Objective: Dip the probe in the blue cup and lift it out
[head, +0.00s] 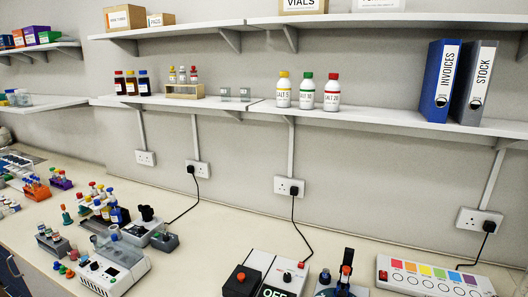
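My gripper is not in view. I cannot make out a blue cup for certain. A dark upright device with an orange-red top (346,272) stands at the bottom edge of the head view and is cut off there. I cannot tell whether it holds the probe. Small blue-green containers (20,97) sit on the lower left shelf, too small to tell whether one is a cup.
A box marked OFF (272,279) and a dark box with an orange knob (241,281) stand at bottom centre. A colour-patch panel (432,277) is at right. Racks of vials (108,213) and a white device (115,265) crowd the left. Bench between is clear.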

